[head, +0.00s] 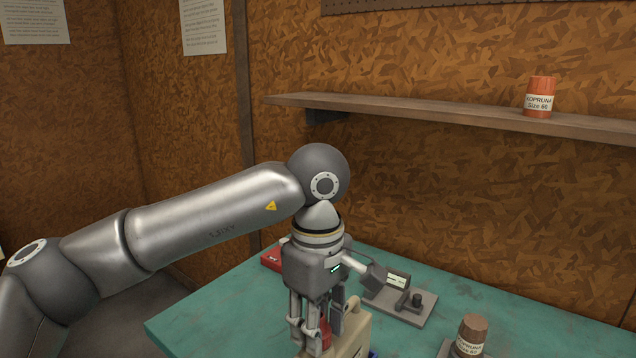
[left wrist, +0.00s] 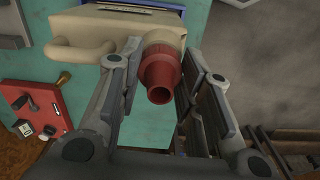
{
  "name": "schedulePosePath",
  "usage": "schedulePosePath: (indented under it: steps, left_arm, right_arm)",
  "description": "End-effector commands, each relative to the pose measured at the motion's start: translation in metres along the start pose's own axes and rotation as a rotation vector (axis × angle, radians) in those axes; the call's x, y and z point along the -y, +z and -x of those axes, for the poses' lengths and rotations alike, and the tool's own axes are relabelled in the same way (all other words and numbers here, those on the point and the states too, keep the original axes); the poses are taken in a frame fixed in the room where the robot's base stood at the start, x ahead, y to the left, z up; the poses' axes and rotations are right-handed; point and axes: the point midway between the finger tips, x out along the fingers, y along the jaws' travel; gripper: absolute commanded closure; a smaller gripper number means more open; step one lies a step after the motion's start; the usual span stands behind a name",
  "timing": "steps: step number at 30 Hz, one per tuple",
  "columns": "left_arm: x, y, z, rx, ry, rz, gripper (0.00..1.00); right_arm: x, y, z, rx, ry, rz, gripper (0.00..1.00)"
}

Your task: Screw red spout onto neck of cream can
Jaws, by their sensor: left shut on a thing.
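The cream can (head: 352,330) stands on the teal table at the lower middle of the head view, partly behind my left gripper (head: 318,340). In the left wrist view the can (left wrist: 95,32) shows its handle at the left. The red spout (left wrist: 160,75) is between the fingers of my left gripper (left wrist: 163,100), at the can's corner. A bit of the spout (head: 326,334) also shows between the fingers in the head view. My left gripper points down and is shut on the spout. The joint between spout and neck is hidden. My right gripper is out of view.
A red box (head: 271,258) lies behind the gripper. A grey device with a display (head: 398,292) sits right of it. A brown-capped canister (head: 470,337) stands at the front right. An orange canister (head: 540,97) is on the wall shelf (head: 430,113). The table's left part is clear.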

Motion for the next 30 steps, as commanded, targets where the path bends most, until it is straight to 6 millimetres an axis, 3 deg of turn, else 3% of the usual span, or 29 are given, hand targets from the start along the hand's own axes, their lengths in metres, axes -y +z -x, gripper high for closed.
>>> schedulePosePath:
  steps: [5,16,30]
  left_arm:
    - [0.0003,0.0001,-0.0005,0.000,-0.002,-0.027,0.88]
    - [0.0001,-0.0004,-0.0004,0.000,-0.001,-0.403,0.88]
    - [0.0000,-0.0005,-0.0004,0.000,-0.001,-0.495,0.88]
  right_arm:
    - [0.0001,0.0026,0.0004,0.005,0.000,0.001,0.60]
    - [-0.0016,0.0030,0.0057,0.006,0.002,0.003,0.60]
    - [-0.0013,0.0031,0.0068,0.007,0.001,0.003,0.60]
